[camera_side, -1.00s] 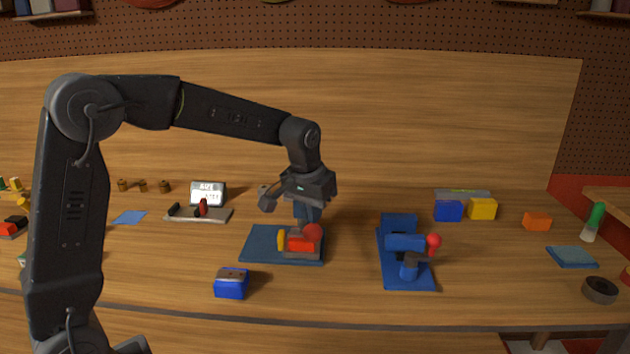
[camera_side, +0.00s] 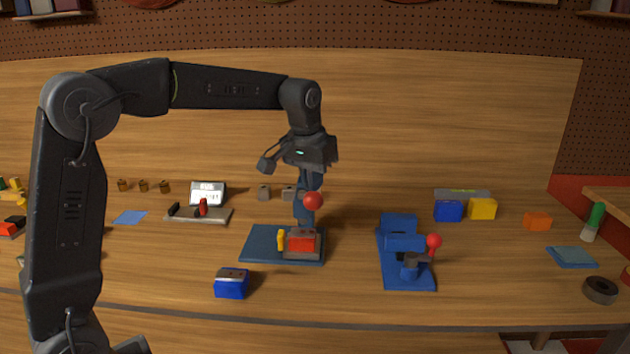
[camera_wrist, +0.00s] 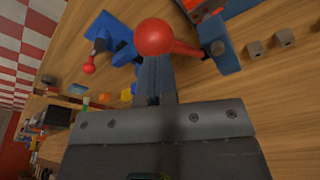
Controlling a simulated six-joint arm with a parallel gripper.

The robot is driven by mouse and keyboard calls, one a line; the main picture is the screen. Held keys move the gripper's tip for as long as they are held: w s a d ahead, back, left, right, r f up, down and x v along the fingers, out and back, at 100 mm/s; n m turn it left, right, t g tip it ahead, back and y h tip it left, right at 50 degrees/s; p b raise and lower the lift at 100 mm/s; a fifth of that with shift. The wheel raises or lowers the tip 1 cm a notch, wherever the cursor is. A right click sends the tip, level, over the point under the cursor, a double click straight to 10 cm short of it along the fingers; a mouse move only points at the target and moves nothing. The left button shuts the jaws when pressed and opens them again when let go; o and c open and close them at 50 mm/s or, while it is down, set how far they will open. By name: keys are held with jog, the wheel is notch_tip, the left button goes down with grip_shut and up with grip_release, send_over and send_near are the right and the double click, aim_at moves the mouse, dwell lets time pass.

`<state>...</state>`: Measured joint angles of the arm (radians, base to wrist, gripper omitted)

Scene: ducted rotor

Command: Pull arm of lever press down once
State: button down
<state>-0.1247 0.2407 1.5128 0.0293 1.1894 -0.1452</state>
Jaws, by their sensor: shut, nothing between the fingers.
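The lever press stands at the centre of the table on a blue base plate (camera_side: 262,243), with a blue column and a red ball (camera_side: 313,201) on its arm. In the wrist view the red ball (camera_wrist: 152,37) and its red arm reach across to the blue column (camera_wrist: 217,45). The ball is raised well above the red and grey block (camera_side: 301,244) on the plate. My gripper (camera_side: 312,182) is shut and empty, pointing down just above the ball. In the wrist view its fingers (camera_wrist: 154,68) partly overlap the ball; I cannot tell whether they touch it.
A second blue press (camera_side: 405,243) with a red ball stands to the right. A blue block (camera_side: 231,284) lies in front at the left. Blue (camera_side: 448,211) and yellow (camera_side: 482,209) blocks stand at the back right. The air around my gripper is clear.

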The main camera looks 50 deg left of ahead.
jog(key=shift+w+a+r, duration=0.15)
jog(key=shift+a+r, duration=0.05)
jog(key=shift+r, duration=0.85)
jog(key=shift+w+a+r, duration=0.15)
jog(key=shift+r, duration=0.9)
jog(key=shift+r, duration=0.55)
jog(key=v, duration=0.2)
jog(key=w+v, duration=0.1)
jog(key=v, duration=0.1)
jog(key=shift+s+r, duration=0.1)
jog(key=shift+r, duration=0.4)
jog(key=s+d+f+m+t, duration=0.15)
jog(key=s+d, duration=0.25)
jog(key=s, duration=0.8)
jog(key=s+d+f+m+t, duration=0.1)
jog(key=s+d+f, duration=0.1)
jog(key=s+f, duration=1)
jog(key=shift+s+d+t+h, duration=0.3)
jog(key=shift+s+d+t, duration=0.05)
jog(key=shift+s, duration=0.75)
